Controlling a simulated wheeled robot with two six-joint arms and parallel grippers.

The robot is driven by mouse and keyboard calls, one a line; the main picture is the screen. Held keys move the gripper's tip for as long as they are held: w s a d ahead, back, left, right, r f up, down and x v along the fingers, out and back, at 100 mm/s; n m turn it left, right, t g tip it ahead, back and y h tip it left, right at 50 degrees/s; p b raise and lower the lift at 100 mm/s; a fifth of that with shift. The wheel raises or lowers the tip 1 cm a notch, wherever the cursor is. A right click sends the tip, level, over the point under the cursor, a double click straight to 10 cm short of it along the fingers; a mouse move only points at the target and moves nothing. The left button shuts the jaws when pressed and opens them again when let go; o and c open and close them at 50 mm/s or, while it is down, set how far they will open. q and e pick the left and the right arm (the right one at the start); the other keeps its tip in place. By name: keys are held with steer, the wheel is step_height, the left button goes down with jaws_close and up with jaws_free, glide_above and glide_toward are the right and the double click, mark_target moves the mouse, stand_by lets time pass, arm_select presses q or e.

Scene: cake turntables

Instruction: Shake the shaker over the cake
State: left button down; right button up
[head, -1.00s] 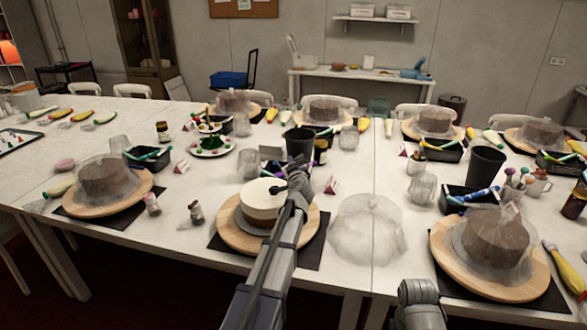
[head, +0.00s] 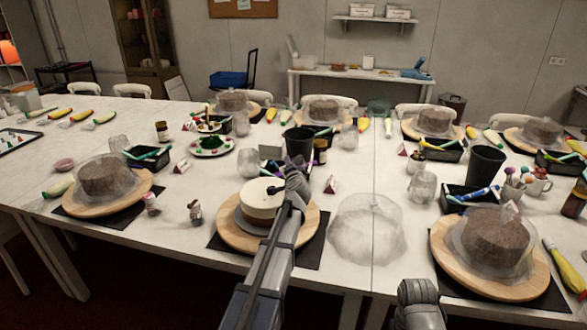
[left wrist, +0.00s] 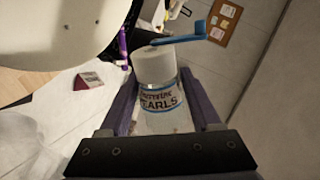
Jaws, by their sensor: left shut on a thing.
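The uncovered cake (head: 262,195) has a cream top and brown side. It stands on a round wooden turntable (head: 229,236) on a black mat. My left gripper (head: 297,172) is at the right edge of the cake, pointing away toward the back. In the left wrist view, the gripper (left wrist: 165,105) is shut on the shaker (left wrist: 158,97), a clear jar with a "PEARLS" label and white cap. The cake's pale top (left wrist: 45,30) fills the upper left there, apart from the shaker. In the head view my gripper hides most of the shaker. My right gripper is not seen clearly.
Right of the cake sits an empty clear dome (head: 367,228). Wrapped cakes stand on other turntables, one left (head: 106,179) and one right (head: 496,235). A black cup (head: 298,143) and a small red card (head: 331,184) are just beyond the gripper. Small jars (head: 195,212) stand left.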

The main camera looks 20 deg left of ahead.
arm_select(q)
steer(key=shift+w+a+f+m, duration=0.2)
steer(key=shift+w+a+m, duration=0.2)
steer(key=shift+w+m, duration=0.3)
steer(key=shift+w+a+f+m+g, duration=0.2)
steer(key=shift+w+a+m+g, duration=0.05)
steer(key=shift+m+g, duration=0.15)
steer(key=shift+s, duration=0.1)
steer(key=shift+s+a, duration=0.1)
steer(key=shift+a, duration=0.7)
steer(key=shift+r+n, duration=0.25)
steer(key=shift+n, duration=0.15)
